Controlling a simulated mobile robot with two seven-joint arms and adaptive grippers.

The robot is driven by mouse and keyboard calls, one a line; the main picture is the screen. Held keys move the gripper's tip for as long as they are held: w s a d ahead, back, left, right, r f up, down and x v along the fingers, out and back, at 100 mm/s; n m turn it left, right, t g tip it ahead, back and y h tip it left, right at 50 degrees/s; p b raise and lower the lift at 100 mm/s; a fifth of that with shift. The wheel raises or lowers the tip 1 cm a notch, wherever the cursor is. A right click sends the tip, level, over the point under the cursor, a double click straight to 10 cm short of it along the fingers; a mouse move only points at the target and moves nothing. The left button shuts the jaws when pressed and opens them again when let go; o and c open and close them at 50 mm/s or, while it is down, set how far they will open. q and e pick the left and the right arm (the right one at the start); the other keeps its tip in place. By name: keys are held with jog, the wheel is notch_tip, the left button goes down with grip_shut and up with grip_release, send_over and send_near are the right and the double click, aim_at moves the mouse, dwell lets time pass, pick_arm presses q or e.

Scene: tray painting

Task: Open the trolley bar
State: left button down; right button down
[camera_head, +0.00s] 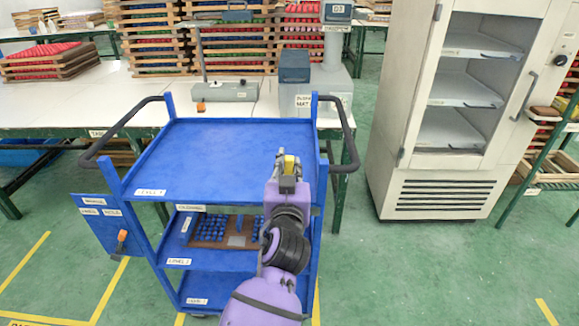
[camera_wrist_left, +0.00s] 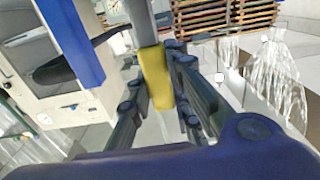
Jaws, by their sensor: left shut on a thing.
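The blue trolley (camera_head: 225,150) has a flat top shelf and lower shelves, with black curved handles on its left and right sides. My left gripper (camera_head: 287,165) is over the front right part of the top shelf in the head view. It is shut on a small yellow piece (camera_head: 289,162). In the left wrist view the yellow piece (camera_wrist_left: 156,78) sits between the dark fingers, with a grey part above it. I cannot tell whether the yellow piece belongs to the trolley bar, and I cannot make out the bar. My right gripper is not in view.
A blue side panel (camera_head: 108,228) with an orange handle (camera_head: 122,240) sticks out at the trolley's left. A board with blue pieces (camera_head: 222,231) lies on the middle shelf. A table (camera_head: 60,105) stands behind and a white cabinet (camera_head: 400,110) at the right. Green floor is clear at lower right.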

pick_arm(q)
jog(key=shift+d+f, duration=0.15)
jog(key=shift+d, duration=0.2)
jog(key=c, duration=1.6)
grip_release()
jog(key=s, duration=1.2)
